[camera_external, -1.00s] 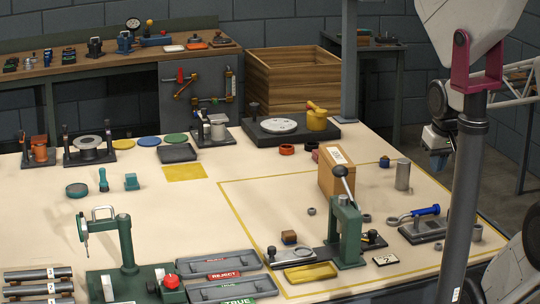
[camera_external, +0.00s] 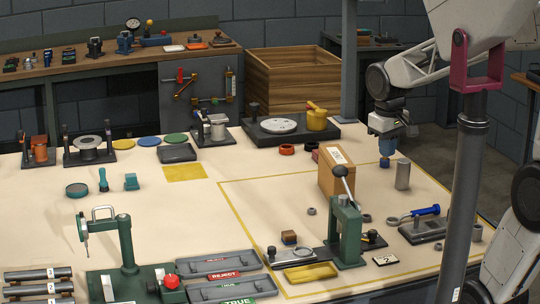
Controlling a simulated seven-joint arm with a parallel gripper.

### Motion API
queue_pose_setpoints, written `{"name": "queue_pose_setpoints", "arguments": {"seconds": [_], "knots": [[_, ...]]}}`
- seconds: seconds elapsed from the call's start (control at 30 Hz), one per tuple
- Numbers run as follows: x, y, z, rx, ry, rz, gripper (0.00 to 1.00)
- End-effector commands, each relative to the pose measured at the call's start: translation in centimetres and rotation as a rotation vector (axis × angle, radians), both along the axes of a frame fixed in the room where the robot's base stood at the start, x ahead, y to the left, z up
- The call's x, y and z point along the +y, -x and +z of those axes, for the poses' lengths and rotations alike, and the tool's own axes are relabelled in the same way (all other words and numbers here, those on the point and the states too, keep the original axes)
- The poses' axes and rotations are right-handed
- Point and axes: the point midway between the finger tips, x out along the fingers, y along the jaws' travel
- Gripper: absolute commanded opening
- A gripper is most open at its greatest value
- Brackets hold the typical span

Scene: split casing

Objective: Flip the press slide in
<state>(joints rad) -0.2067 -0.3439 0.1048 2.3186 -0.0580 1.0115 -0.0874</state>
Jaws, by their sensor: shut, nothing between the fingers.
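The green press (camera_external: 346,232) stands upright at the front right of the table, its lever with a dark knob (camera_external: 341,171) raised. A dark, low slide plate (camera_external: 286,258) sticks out from the press's base to the left. A small dark knob piece (camera_external: 371,238) shows on the right side of the base. How the slide sits under the press is partly hidden by its body. My gripper (camera_external: 387,155) is shut and empty, pointing down over the back right of the table. It is behind and to the right of the press, well apart from it.
A tall tan box (camera_external: 337,174) stands behind the press, and a grey cylinder (camera_external: 402,174) stands right of my gripper. A yellow tray (camera_external: 310,273) and a blue-handled fixture (camera_external: 424,228) flank the press.

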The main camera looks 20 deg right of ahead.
Motion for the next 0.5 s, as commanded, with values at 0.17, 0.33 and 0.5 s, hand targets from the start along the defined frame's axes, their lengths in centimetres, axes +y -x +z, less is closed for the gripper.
{"name": "queue_pose_setpoints", "arguments": {"seconds": [0.17,0.33,0.5], "knots": [[2.3,-2.3,-0.6,0.034,0.017,0.065,0.0],[4.5,-4.3,-1.3,0.064,0.032,0.123,0.0],[7.0,-6.2,-2.1,0.094,0.049,0.183,0.0]]}}
